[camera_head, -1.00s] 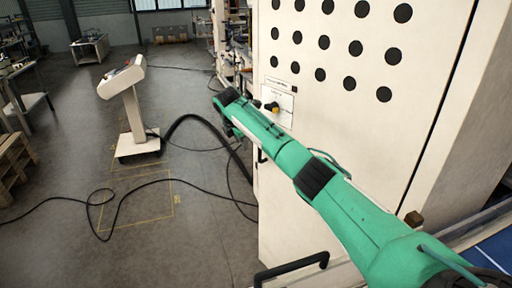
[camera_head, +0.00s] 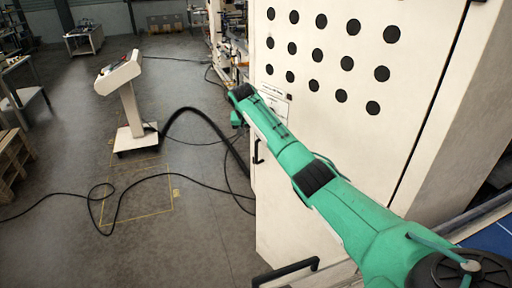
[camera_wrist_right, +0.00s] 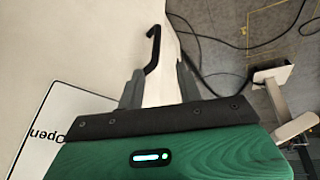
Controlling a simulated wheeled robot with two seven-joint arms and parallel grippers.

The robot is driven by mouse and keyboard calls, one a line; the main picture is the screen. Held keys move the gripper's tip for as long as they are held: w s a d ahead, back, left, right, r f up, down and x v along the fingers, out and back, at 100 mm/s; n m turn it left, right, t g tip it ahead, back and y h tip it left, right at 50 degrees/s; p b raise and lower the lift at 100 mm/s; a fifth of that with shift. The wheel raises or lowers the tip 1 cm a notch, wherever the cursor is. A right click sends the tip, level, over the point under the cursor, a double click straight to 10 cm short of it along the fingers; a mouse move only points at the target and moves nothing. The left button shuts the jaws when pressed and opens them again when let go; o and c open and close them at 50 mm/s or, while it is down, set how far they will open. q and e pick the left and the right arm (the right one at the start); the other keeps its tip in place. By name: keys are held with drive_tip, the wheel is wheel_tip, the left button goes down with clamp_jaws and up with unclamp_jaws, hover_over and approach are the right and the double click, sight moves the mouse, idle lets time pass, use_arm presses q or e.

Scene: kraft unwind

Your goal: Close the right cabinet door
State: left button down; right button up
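A tall cream cabinet door (camera_head: 330,125) with rows of black round holes fills the right half of the head view. A dark seam runs down its right side. A small black handle (camera_head: 258,152) sits near its left edge. My right arm reaches across the front of the door, with its gripper at the left edge; the fingertips are hidden there. In the right wrist view, my right gripper (camera_wrist_right: 160,72) is open, its two fingers apart. The pale door surface shows between and beyond them, with the black handle (camera_wrist_right: 153,50) just ahead. My left gripper is out of view.
A black bar handle (camera_head: 285,272) juts out at the bottom. A cream control stand (camera_head: 130,100) is on the floor to the left, with black cables (camera_head: 130,190) around it. Open floor lies left of the door. A label reading "Open" (camera_wrist_right: 45,135) shows upside down in the wrist view.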

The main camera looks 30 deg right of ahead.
drive_tip(key=m, duration=0.3)
hover_over(256, 150)
drive_tip(key=s+a, duration=0.1)
drive_tip(key=a, duration=0.1)
drive_tip(key=shift+m, duration=0.3)
drive_tip(key=f, duration=0.7)
drive_tip(key=shift+s+d, duration=0.15)
drive_tip(key=shift+d, duration=0.05)
drive_tip(key=b+x, duration=0.4)
drive_tip(key=b, duration=0.3)
drive_tip(key=shift+f, duration=0.35)
drive_tip(key=shift+w+d+f+b, duration=0.25)
drive_tip(key=shift+f+b, duration=0.3)
drive_tip(key=shift+b, duration=1)
clamp_jaws()
